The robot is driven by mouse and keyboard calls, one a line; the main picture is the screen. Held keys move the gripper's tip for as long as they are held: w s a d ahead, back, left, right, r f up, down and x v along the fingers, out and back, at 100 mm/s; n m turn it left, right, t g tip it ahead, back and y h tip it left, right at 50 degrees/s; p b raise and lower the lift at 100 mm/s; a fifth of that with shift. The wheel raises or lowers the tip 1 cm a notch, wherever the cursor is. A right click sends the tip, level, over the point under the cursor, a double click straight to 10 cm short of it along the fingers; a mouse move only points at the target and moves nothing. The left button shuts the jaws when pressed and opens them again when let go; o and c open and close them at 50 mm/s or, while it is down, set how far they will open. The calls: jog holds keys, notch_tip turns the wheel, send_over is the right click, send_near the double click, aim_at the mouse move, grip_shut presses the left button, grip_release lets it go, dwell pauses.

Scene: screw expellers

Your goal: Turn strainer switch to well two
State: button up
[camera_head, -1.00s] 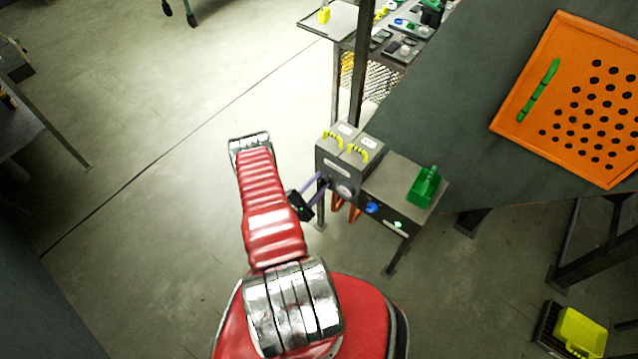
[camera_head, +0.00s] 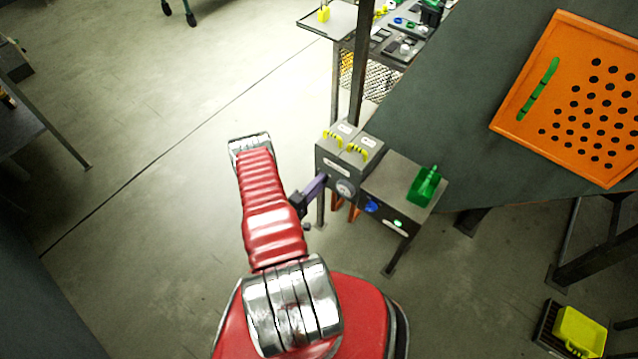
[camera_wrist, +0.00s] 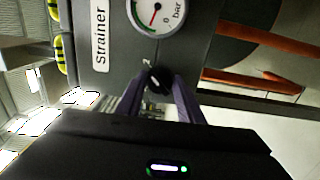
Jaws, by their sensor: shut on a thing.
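The strainer box (camera_head: 336,172) is a grey housing with two yellow handles on top and a round gauge on its front. In the wrist view its panel carries a white "Strainer" label (camera_wrist: 100,35) and a gauge (camera_wrist: 157,14) marked bar. The strainer switch (camera_wrist: 158,78) is a dark round knob below the gauge, with a small light mark on it. My gripper (camera_wrist: 160,85) has its purple fingers shut on this knob, one on each side. In the head view my gripper (camera_head: 322,182) reaches the box's front left.
Right of the box is a grey unit with a blue knob (camera_head: 371,206), a lit green button (camera_head: 398,222) and a green scoop-like item (camera_head: 424,185) on top. An orange perforated tray (camera_head: 520,110) lies on the dark surface. Orange pipes (camera_wrist: 250,76) run beside the panel.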

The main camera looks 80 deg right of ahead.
jog(key=shift+s+a+f, duration=0.25)
jog(key=o, duration=1)
jog(key=shift+w+d+r, duration=0.15)
jog(key=shift+v, duration=6.9)
